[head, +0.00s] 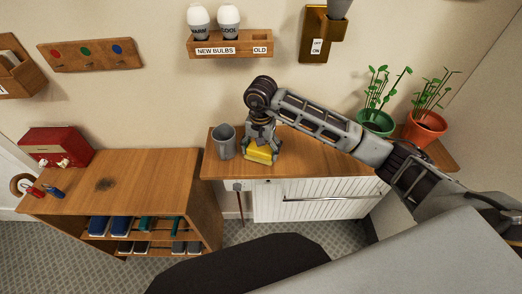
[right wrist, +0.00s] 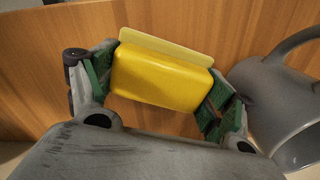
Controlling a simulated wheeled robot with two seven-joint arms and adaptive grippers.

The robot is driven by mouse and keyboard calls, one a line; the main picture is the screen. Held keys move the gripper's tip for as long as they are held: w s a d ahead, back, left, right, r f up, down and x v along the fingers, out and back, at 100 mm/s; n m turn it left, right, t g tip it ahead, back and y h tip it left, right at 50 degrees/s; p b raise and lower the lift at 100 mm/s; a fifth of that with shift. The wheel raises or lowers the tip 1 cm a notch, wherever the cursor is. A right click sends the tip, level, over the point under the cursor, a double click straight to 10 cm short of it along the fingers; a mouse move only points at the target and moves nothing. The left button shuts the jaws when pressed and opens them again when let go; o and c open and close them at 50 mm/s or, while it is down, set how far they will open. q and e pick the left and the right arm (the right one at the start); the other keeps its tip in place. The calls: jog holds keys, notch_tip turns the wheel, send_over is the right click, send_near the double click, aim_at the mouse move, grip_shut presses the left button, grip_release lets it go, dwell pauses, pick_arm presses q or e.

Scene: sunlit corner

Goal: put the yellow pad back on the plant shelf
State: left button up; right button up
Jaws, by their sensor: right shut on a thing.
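The yellow pad (head: 260,154) is between the fingers of my right gripper (head: 261,146), at the front left of the wooden plant shelf (head: 320,156). In the right wrist view the pad (right wrist: 165,75) is a rounded yellow block with a paler layer along its far edge. The green-lined fingers of my right gripper (right wrist: 158,88) are shut on its two short sides. Wood shows behind and below the pad; I cannot tell whether it touches the shelf. My left gripper is not in view.
A grey watering can (head: 225,142) stands just left of the pad; it also shows in the right wrist view (right wrist: 275,95). A green pot (head: 378,123) and an orange pot (head: 424,128) with plants stand on the right. A lower wooden shoe bench (head: 135,175) stands left.

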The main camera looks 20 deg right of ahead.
jog(key=shift+f, duration=0.4)
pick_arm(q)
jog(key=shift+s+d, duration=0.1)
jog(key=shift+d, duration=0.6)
pick_arm(e)
jog(key=shift+f, duration=0.1)
jog(key=o, duration=0.9)
jog(key=shift+c, duration=0.2)
jog(key=o, duration=0.3)
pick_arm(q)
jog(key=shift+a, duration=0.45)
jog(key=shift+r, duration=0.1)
